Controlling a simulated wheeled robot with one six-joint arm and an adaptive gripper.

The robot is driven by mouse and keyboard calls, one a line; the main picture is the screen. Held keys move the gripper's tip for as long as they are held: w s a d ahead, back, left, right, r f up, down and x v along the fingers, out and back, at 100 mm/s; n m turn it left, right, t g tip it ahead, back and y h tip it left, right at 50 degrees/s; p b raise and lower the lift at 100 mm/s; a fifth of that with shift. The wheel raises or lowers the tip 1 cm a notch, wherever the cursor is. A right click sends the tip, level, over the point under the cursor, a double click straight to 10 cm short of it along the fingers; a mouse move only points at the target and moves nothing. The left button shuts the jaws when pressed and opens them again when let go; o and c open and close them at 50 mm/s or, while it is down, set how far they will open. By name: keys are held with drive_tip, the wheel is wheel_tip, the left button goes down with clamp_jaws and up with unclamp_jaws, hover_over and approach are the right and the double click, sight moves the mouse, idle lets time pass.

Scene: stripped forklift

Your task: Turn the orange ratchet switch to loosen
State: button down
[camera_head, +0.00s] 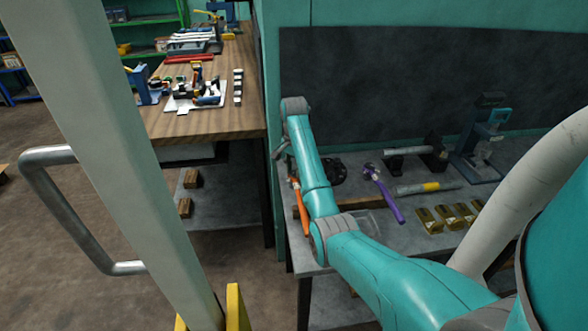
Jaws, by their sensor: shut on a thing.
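My teal arm reaches over the grey workbench (405,205). Its wrist bends down at the bench's left end, and my gripper (284,152) is small, dark and partly hidden behind the forearm. A long orange tool (304,218), seemingly the ratchet, shows beside the forearm just below the gripper. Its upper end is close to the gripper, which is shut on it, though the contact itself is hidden. The switch on it is too small and covered to make out, so its setting cannot be told.
A purple-handled hammer (385,195), a yellow-banded tool (425,188), several brass blocks (430,220) and a dark vise-like stand (482,145) are on the bench. A dark panel (400,85) rises behind. A wooden table (215,118) stands left across a gap.

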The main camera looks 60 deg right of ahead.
drive_tip(key=n, duration=0.8)
drive_tip(key=shift+n, duration=0.3)
drive_tip(key=n, duration=0.4)
drive_tip(key=shift+s+f, duration=0.1)
drive_tip(key=shift+n, duration=2.5)
drive_tip(key=c, duration=0.8)
unclamp_jaws()
